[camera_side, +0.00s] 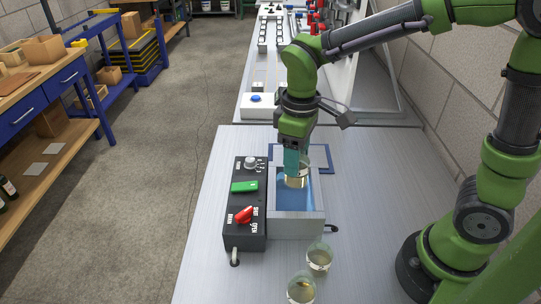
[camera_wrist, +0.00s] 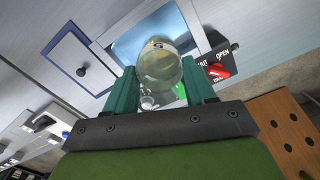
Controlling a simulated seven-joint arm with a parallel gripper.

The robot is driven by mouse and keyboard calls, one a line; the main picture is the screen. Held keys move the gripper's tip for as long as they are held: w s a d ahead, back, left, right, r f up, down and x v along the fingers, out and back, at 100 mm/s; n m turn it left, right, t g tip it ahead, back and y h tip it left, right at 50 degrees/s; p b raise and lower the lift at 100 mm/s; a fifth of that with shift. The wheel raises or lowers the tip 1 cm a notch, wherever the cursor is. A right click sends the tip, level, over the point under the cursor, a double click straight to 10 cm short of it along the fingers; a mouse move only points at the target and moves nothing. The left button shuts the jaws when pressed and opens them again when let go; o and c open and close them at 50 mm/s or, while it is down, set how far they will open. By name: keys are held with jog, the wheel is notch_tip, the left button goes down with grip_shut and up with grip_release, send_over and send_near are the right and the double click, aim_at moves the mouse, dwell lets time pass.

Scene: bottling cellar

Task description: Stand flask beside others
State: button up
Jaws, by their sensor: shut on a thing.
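My gripper (camera_side: 296,172) is shut on a clear glass flask (camera_side: 298,182) with pale yellowish liquid. The held flask is over the open metal bath (camera_side: 297,226) with blue inside; I cannot tell whether its base is below the rim. In the wrist view the flask (camera_wrist: 160,66) sits between the two green fingers (camera_wrist: 163,90), with the bath's blue interior behind it. Two similar flasks stand upright on the bench in front of the bath: one nearer the bath (camera_side: 319,258), one closer to the camera (camera_side: 301,289).
A black control box (camera_side: 245,218) with a red knob and green switch stands left of the bath. A blue-edged panel (camera_side: 325,157) lies behind the bath and shows in the wrist view (camera_wrist: 60,48). The bench (camera_side: 204,245) is bare around the front flasks.

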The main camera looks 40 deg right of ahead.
jog(key=r, duration=0.5)
jog(key=shift+a+r, duration=0.2)
jog(key=shift+r, duration=0.2)
jog(key=s+a+n, duration=0.8)
jog(key=a+n, duration=0.4)
jog(key=n, duration=0.3)
jog(key=shift+w+f, duration=0.15)
jog(key=shift+f, duration=7.85)
jog(key=shift+f, duration=0.7)
jog(key=o, duration=1.3)
jog(key=shift+w, duration=0.1)
jog(key=shift+r, duration=0.1)
